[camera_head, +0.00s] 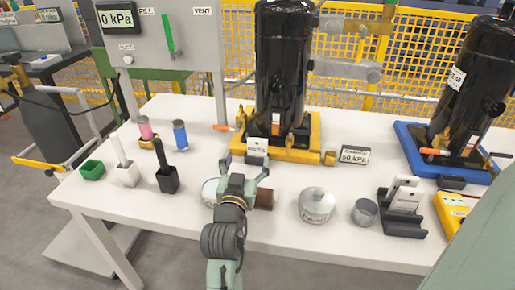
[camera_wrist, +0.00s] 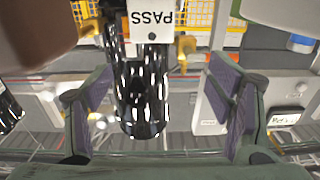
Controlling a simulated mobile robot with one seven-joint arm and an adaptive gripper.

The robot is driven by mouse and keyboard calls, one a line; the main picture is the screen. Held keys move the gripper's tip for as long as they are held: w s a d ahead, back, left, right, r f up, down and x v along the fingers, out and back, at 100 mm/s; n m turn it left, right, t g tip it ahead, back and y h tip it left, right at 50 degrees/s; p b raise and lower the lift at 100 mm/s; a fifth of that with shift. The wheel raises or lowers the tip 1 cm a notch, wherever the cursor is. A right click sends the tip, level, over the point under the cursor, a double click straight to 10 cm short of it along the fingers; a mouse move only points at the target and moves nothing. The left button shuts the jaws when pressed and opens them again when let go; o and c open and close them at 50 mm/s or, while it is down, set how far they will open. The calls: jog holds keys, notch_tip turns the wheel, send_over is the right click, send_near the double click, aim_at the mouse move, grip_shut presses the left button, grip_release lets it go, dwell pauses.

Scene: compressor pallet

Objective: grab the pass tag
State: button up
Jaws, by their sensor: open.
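The pass tag (camera_wrist: 152,20) is a white plate reading PASS, upside down at the top of the wrist view. In the head view a small white plate with dark print, seemingly this tag (camera_head: 257,145), stands in front of the middle black compressor (camera_head: 283,60). My gripper (camera_head: 246,168) is just on the near side of it. In the wrist view my gripper (camera_wrist: 162,85) is open, with its pads spread left and right and nothing held between them. Whether the tag lies within finger reach is unclear.
The compressor stands on a yellow base (camera_head: 305,150) behind the tag. A black holder (camera_head: 403,222) with white cards is at right.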

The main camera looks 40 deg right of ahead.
aim_at(257, 142)
jog(key=shift+g, duration=0.3)
jog(key=d, duration=0.1)
jog(key=w+d+p, duration=0.1)
jog(key=d, duration=0.1)
jog(key=w+d, duration=0.1)
jog(key=shift+d+f, duration=0.2)
jog(key=shift+d, duration=0.05)
jog(key=shift+w+p+x, duration=0.2)
jog(key=shift+p+x, duration=1.2)
jog(key=shift+x, duration=1.75)
jog(key=shift+a+f, duration=0.15)
jog(key=shift+a, duration=0.05)
jog(key=c, duration=1.1)
jog(key=shift+o, duration=0.2)
